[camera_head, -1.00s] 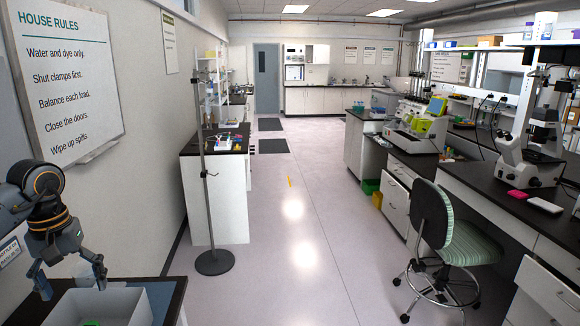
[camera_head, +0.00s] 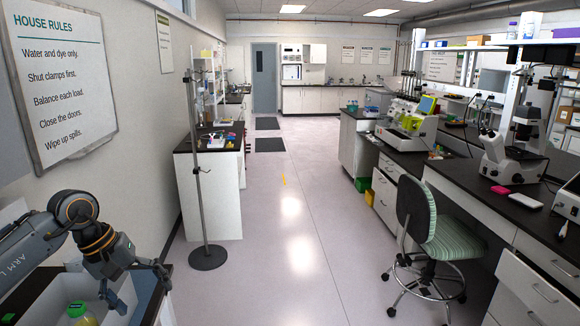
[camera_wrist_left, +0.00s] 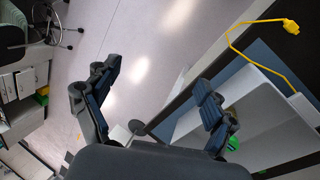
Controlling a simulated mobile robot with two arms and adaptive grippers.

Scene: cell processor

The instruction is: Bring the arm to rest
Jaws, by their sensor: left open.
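My left gripper (camera_head: 143,292) is at the lower left of the head view, over the dark bench and beside a pale open bin. Its two fingers are spread and nothing is between them. The left wrist view also shows the open fingers (camera_wrist_left: 157,78), with the floor beyond them. My left arm (camera_head: 35,258) comes in from the left edge, bent at the wrist. My right arm and gripper are not in view.
A yellow cable (camera_wrist_left: 250,52) shows in the left wrist view. A thin stand (camera_head: 198,170) rises from the floor. A green chair (camera_head: 445,243) stands right.

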